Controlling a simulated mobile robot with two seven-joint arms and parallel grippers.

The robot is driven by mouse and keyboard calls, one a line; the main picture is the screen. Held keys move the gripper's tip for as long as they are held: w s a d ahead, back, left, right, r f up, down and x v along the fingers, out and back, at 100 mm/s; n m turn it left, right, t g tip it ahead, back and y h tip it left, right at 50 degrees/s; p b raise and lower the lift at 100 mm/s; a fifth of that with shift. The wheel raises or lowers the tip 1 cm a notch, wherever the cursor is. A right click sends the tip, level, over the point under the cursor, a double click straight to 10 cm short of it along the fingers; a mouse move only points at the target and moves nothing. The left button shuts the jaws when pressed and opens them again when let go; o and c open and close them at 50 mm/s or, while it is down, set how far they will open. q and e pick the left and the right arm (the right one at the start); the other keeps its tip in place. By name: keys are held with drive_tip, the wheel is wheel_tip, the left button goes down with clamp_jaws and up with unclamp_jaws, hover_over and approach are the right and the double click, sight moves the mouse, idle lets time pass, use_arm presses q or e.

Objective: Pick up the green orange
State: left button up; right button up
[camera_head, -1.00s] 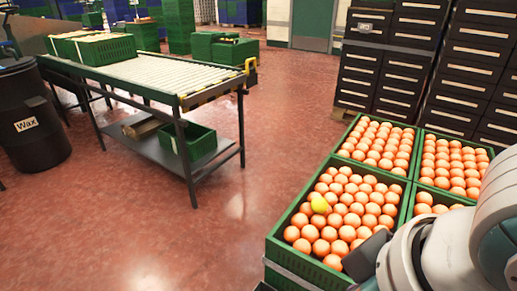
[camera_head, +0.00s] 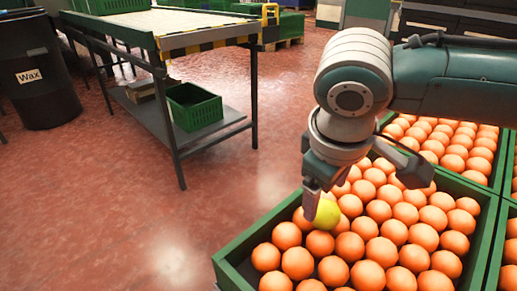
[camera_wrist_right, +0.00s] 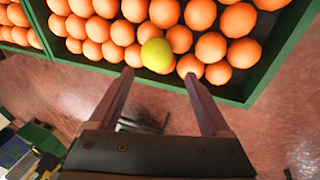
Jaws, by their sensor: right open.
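The green orange (camera_head: 326,214) is yellow-green and lies on top of the oranges in the near crate (camera_head: 236,272), towards its left side. It also shows in the right wrist view (camera_wrist_right: 157,55), just beyond the fingertips and between their lines. My right gripper (camera_head: 362,178) is over the crate at the green orange, with one finger beside it in the head view. In the right wrist view the right gripper (camera_wrist_right: 158,75) is open, its two fingers apart with nothing between them. My left gripper is not in view.
Ordinary oranges (camera_head: 380,235) fill the crate closely around the green one. More full crates (camera_head: 450,140) adjoin it. A roller table (camera_head: 165,40) with a green bin (camera_head: 193,106) on its shelf and a black Wax barrel (camera_head: 38,75) stand left. Red floor between is clear.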

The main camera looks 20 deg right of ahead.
sight(327, 208)
drive_tip(key=shift+b+x, duration=0.35)
drive_tip(key=shift+x, duration=0.6)
drive_tip(key=shift+d+f+b, duration=0.25)
drive_tip(key=shift+f+b, duration=0.15)
drive_tip(key=shift+f, duration=0.05)
drive_tip(key=b+x, duration=0.3)
drive_tip(key=shift+d+f+b, duration=0.2)
drive_tip(key=shift+f+b, duration=0.1)
drive_tip(key=shift+w+d+f+b, duration=0.1)
drive_tip(key=shift+d+f+b, duration=0.05)
drive_tip(key=shift+f+b, duration=0.2)
drive_tip(key=shift+r, duration=0.1)
drive_tip(key=c, duration=1)
drive_tip(key=shift+c, duration=1)
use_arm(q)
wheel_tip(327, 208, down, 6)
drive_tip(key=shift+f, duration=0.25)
use_arm(e)
drive_tip(key=shift+r, duration=0.1)
